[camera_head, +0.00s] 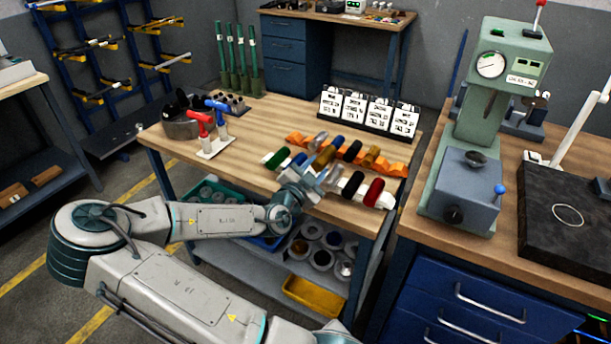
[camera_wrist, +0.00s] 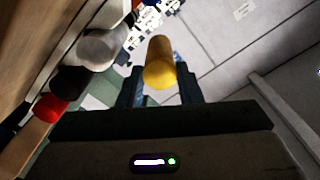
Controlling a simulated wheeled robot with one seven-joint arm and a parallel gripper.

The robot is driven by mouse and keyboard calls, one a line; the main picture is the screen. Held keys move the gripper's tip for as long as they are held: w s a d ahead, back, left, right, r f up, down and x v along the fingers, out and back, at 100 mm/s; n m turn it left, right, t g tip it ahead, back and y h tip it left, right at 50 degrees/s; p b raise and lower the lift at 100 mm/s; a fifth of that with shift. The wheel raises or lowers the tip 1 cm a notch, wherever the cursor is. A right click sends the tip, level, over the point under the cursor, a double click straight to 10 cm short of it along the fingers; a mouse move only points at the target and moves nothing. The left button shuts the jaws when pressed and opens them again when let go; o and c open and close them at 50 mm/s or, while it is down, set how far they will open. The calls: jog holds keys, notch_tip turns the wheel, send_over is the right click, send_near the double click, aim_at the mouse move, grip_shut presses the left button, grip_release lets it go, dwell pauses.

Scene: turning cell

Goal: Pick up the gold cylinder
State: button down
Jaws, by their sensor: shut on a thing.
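The gold cylinder (camera_wrist: 159,63) is between the two dark fingers of my gripper (camera_wrist: 160,84) in the wrist view. The fingers are shut on it, and its far end points away from the palm. In the head view my gripper (camera_head: 310,172) is over the right part of the wooden bench, and the gold cylinder (camera_head: 324,156) shows just beyond it, near the racks. My gripper partly hides the racks there. I cannot tell how far the cylinder is above the bench.
White, black (camera_wrist: 70,83) and red (camera_wrist: 51,107) cylinders lie close to the left of my gripper in the wrist view. An orange rack (camera_head: 393,169) holds more cylinders. A card stand (camera_head: 368,112) is behind. A green press (camera_head: 470,150) stands at right.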

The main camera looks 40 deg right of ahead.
jog(key=s+d+r, duration=0.3)
jog(key=s+r, duration=0.2)
jog(key=s, duration=0.3)
jog(key=shift+d, duration=0.15)
jog(key=shift+r, duration=0.2)
